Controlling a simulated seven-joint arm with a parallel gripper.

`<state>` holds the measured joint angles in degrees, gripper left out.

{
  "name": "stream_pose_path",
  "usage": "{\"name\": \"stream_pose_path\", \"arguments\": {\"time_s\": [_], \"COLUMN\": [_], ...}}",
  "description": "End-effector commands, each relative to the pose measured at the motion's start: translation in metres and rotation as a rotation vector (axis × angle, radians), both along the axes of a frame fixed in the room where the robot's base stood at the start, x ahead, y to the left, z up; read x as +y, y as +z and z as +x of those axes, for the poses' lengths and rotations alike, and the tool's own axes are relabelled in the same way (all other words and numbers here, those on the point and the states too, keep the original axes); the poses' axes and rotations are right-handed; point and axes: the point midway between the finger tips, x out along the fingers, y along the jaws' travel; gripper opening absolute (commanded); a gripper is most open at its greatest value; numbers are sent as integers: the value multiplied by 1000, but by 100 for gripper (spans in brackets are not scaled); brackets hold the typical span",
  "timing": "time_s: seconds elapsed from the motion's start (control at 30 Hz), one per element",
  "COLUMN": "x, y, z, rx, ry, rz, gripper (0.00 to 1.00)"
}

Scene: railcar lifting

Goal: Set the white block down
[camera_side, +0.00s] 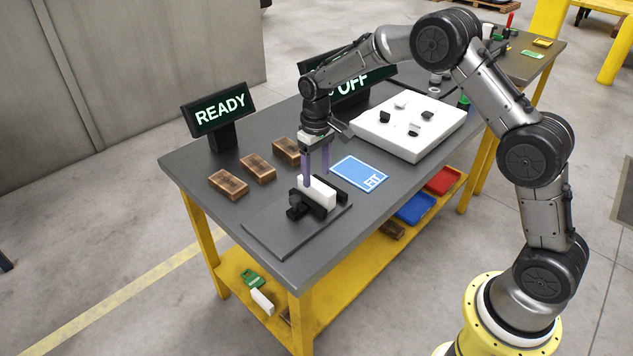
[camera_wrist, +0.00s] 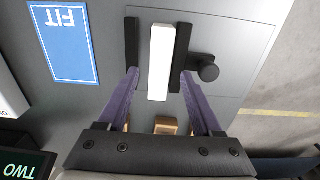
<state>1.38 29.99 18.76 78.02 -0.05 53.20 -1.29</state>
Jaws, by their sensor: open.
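The white block (camera_side: 317,191) sits between the two black bars of a fixture (camera_side: 297,208) on a dark plate (camera_side: 280,235). In the wrist view the white block (camera_wrist: 160,62) lies lengthwise between the left bar (camera_wrist: 132,42) and the right bar (camera_wrist: 181,50), which has a round knob (camera_wrist: 208,71). My gripper (camera_side: 316,178) is over the block with its purple fingers pointing down. In the wrist view my gripper (camera_wrist: 159,75) is open, with one finger on either side of the block and visible gaps between. The block's underside is hidden.
Brown wooden blocks (camera_side: 257,168) stand in a row left of my gripper. A blue FIT card (camera_side: 360,173) lies to the right, with a white tray (camera_side: 400,140) of small black and white parts behind it. A READY sign (camera_side: 217,110) stands at the back left.

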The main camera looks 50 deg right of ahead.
Motion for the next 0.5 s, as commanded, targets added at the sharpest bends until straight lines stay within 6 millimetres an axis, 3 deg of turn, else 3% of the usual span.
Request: {"name": "stream_pose_path", "arguments": {"time_s": [0.2, 0.5], "x": [0, 0], "y": [47, 78], "z": [1, 0], "rx": [-6, -2], "ry": [0, 0], "rz": [0, 0], "gripper": [67, 67]}}
